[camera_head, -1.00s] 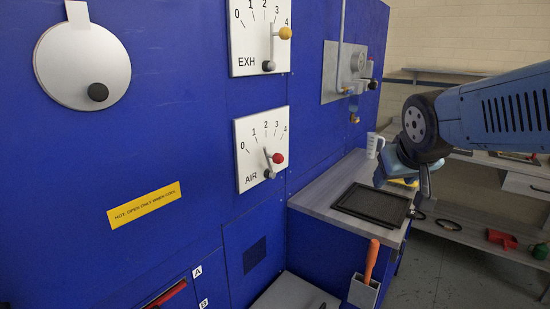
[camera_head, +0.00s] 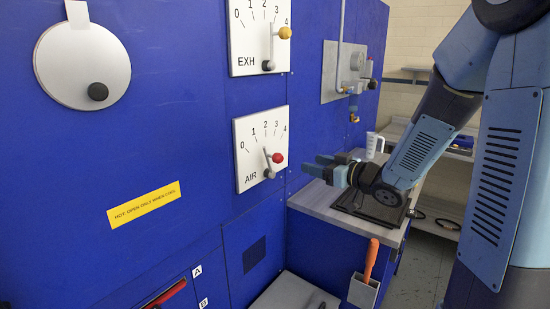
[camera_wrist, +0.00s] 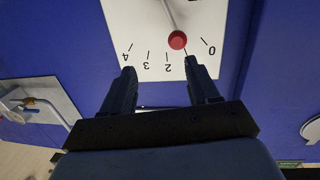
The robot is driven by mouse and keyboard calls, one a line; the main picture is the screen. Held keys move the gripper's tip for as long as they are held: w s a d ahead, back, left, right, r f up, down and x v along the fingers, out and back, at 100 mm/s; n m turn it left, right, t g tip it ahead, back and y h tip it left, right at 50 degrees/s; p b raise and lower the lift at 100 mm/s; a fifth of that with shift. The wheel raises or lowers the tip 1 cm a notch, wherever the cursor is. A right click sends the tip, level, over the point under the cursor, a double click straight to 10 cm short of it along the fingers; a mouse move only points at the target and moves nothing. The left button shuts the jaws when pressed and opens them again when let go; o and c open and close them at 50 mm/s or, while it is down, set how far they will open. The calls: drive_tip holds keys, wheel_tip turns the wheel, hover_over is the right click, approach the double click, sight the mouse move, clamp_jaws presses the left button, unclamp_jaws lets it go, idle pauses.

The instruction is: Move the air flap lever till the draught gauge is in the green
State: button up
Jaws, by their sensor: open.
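The air flap lever is the grey lever with a red knob (camera_head: 279,158) on the white AIR plate (camera_head: 246,150), marked 0 to 4. It leans slightly left of upright, seemingly between 1 and 2. My gripper (camera_head: 313,165) is open and empty, just right of the knob and apart from it, pointing at the panel. In the wrist view the red knob (camera_wrist: 178,40) appears beyond the gap between my fingers (camera_wrist: 160,70), nearer the right-hand finger. That finger seems to cover the mark 1. I cannot make out a draught gauge with a green band.
The EXH plate (camera_head: 259,38) with a yellow-knobbed lever sits directly above. A grey counter (camera_head: 310,197) with a dark tray (camera_head: 372,208) and white jug (camera_head: 374,145) lies below right. An orange-handled tool (camera_head: 370,259) stands in a holder.

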sight(273, 157)
drive_tip(key=w+a, duration=0.2)
drive_tip(key=a, duration=0.2)
drive_tip(key=w+a+y, duration=0.1)
drive_tip(key=w+a, duration=0.2)
drive_tip(key=a, duration=0.1)
drive_tip(key=w+a+g+y, duration=0.1)
drive_tip(key=w+a, duration=0.1)
drive_tip(key=a, duration=0.2)
drive_tip(key=shift+w+f+n, duration=0.2)
drive_tip(key=shift+f+n, duration=0.1)
clamp_jaws()
idle(0.5)
drive_tip(key=shift+a, duration=0.1)
